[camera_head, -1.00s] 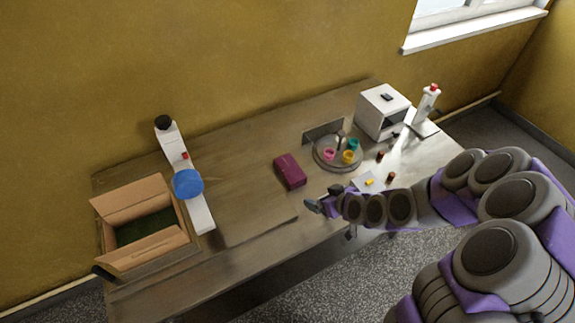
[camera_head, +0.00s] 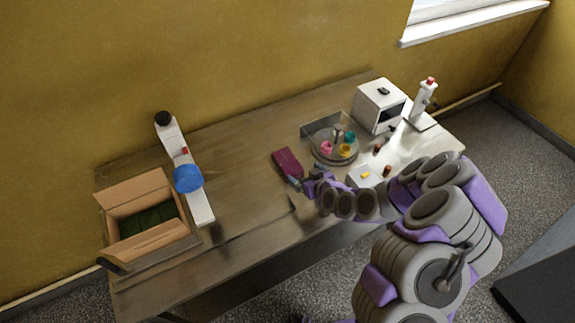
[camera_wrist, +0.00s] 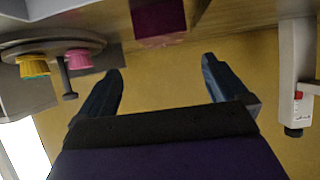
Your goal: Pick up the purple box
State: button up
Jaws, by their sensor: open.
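The purple box (camera_head: 287,162) lies on the wooden table (camera_head: 240,197), left of the round metal tray. In the wrist view the box (camera_wrist: 158,18) shows at the top middle, ahead of the fingertips and between their lines. My gripper (camera_head: 307,180) is close to the near right side of the box in the head view. In the wrist view the two dark fingers of my gripper (camera_wrist: 160,72) are spread apart, with nothing between them. Whether a finger touches the box cannot be told.
A round tray (camera_head: 335,155) with pink, yellow and teal pieces stands right of the box. A white machine (camera_head: 380,105) is behind it. A cardboard box (camera_head: 140,195) and a white stand with a blue disc (camera_head: 187,178) are at the left. Table between is clear.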

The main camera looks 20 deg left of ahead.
aim_at(289, 164)
jog(key=shift+w+a+f, duration=0.3)
jog(key=shift+w, duration=0.05)
jog(key=b+x, duration=0.1)
jog(key=x, duration=0.4)
jog(key=shift+s+a, duration=0.15)
jog(key=shift+b+x, duration=0.8)
jog(key=shift+x, duration=1.5)
jog(key=shift+w+a+f, duration=0.15)
jog(key=shift+w+a, duration=0.05)
jog(key=shift+a, duration=0.3)
jog(key=shift+d, duration=0.15)
jog(key=shift+c, duration=0.3)
jog(key=shift+d, duration=0.15)
jog(key=c, duration=1)
